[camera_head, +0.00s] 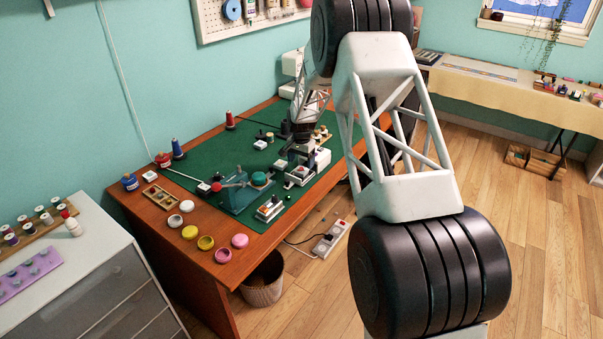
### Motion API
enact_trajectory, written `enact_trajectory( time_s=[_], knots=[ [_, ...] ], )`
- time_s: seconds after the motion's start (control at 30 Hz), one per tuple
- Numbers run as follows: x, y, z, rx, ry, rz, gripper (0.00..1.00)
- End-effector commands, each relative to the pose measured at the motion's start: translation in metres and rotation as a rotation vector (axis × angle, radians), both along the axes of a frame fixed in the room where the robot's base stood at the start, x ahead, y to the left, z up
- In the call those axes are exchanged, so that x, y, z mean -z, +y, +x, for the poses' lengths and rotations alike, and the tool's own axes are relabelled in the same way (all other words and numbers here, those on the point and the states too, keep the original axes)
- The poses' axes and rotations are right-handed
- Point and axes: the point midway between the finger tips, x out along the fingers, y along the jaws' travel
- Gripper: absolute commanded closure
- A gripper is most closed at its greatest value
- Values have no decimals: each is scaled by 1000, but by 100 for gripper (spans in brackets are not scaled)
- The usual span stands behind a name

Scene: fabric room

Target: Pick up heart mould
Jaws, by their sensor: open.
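My arm reaches over the wooden desk from the right, and my gripper (301,160) is low above the green mat (225,160). Its fingers are small and partly hidden at this distance, and they look open with nothing held. Just below it sits a small pale block with a reddish top (301,173); I cannot tell whether they touch. A similar grey-white block (270,208) lies nearer the mat's front edge. No heart shape can be made out, so I cannot tell which piece is the heart mould.
A teal press (240,192) stands left of my gripper. Thread spools (178,149), a wooden tray (163,198) and several round pots (206,243) line the desk's left side. A drawer unit (95,265) holds spools and a lilac tray (28,272).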

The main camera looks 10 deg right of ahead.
Motion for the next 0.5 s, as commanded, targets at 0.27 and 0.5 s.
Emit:
enact_trajectory(
  time_s=[0.27,0.5],
  knots=[
    [32,-2,-2,0,1,0,21],
    [41,-2,-1,0,1,0,21]
  ],
)
